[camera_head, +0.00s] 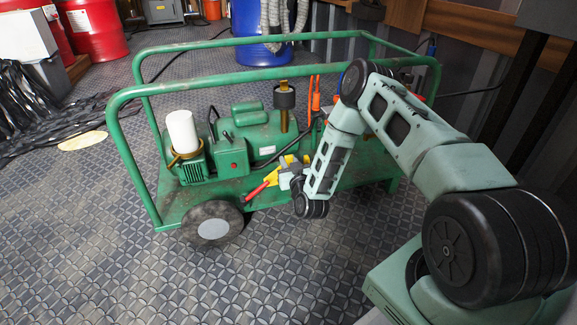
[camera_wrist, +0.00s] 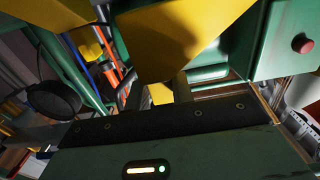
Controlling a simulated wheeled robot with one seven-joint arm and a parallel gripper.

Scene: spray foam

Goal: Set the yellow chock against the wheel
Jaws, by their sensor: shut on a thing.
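The yellow chock (camera_head: 272,178) is at my gripper (camera_head: 287,177), in front of the green cart's machinery. My gripper is shut on it, and it appears to be held above the cart's deck. In the wrist view the chock (camera_wrist: 178,32) is large and close, beyond the dark edge of my gripper. A red bar (camera_head: 257,190) sticks out to the lower left of the chock; I cannot tell whether it is part of it. The wheel (camera_head: 212,224), black with a grey hub, stands at the cart's front left, apart from the chock and to its lower left.
The green cart (camera_head: 175,205) has a tubular rail (camera_head: 230,82) around its engine. The patterned floor (camera_head: 290,275) in front of the cart is clear. Red drums (camera_head: 92,30) and a blue drum (camera_head: 262,40) stand behind. Black sheeting (camera_head: 40,115) lies at the left.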

